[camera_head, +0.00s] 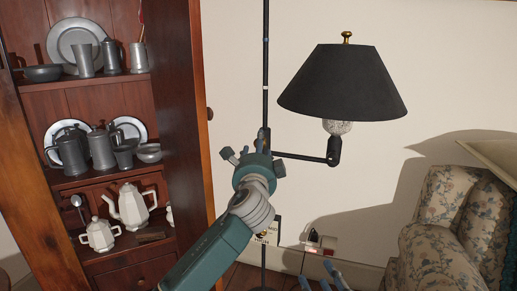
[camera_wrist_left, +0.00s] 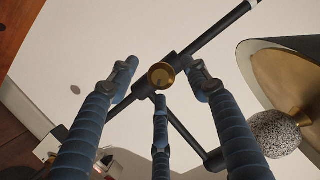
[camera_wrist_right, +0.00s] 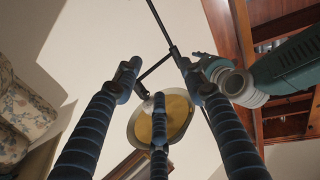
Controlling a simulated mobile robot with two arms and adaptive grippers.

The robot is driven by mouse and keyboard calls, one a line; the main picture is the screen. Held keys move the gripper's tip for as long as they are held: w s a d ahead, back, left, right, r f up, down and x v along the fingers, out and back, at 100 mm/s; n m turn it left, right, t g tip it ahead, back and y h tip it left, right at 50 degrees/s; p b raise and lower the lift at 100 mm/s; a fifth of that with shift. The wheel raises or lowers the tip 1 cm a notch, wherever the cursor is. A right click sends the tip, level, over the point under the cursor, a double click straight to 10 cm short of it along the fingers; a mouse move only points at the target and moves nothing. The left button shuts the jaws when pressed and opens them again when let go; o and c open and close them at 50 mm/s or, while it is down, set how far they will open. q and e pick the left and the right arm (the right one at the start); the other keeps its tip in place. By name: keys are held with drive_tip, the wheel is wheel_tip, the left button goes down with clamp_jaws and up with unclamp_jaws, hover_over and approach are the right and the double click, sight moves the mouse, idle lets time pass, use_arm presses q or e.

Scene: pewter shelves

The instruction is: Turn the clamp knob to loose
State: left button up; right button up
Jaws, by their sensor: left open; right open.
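The clamp knob (camera_wrist_left: 161,76) is a round brass-coloured knob on the dark clamp of the lamp pole. In the left wrist view it shows between the spread fingertips of my open left gripper (camera_wrist_left: 161,80); I cannot tell whether they touch it. In the head view my left gripper (camera_head: 262,147) is at the pole, its wrist hiding most of the clamp. My right gripper (camera_head: 322,282) is open and empty at the bottom edge of the head view, low and apart from the clamp. In the right wrist view its fingers (camera_wrist_right: 160,75) are spread.
The black lampshade (camera_head: 342,85) hangs to the right on a side arm (camera_head: 305,157) from the thin pole (camera_head: 266,60). A wooden cabinet (camera_head: 180,80) with pewter and white pots stands left. A floral armchair (camera_head: 440,240) stands right. Bare wall lies behind.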

use_arm(q)
drive_tip(key=shift+w+d, duration=0.1)
drive_tip(key=shift+w, duration=1)
use_arm(e)
drive_tip(key=r, duration=0.1)
drive_tip(key=r+t, duration=0.1)
drive_tip(key=r, duration=0.1)
drive_tip(key=shift+a+y, duration=0.2)
drive_tip(key=shift+y, duration=0.2)
use_arm(q)
drive_tip(key=shift+c, duration=0.2)
drive_tip(key=c, duration=1.1)
drive_tip(key=shift+r, duration=0.1)
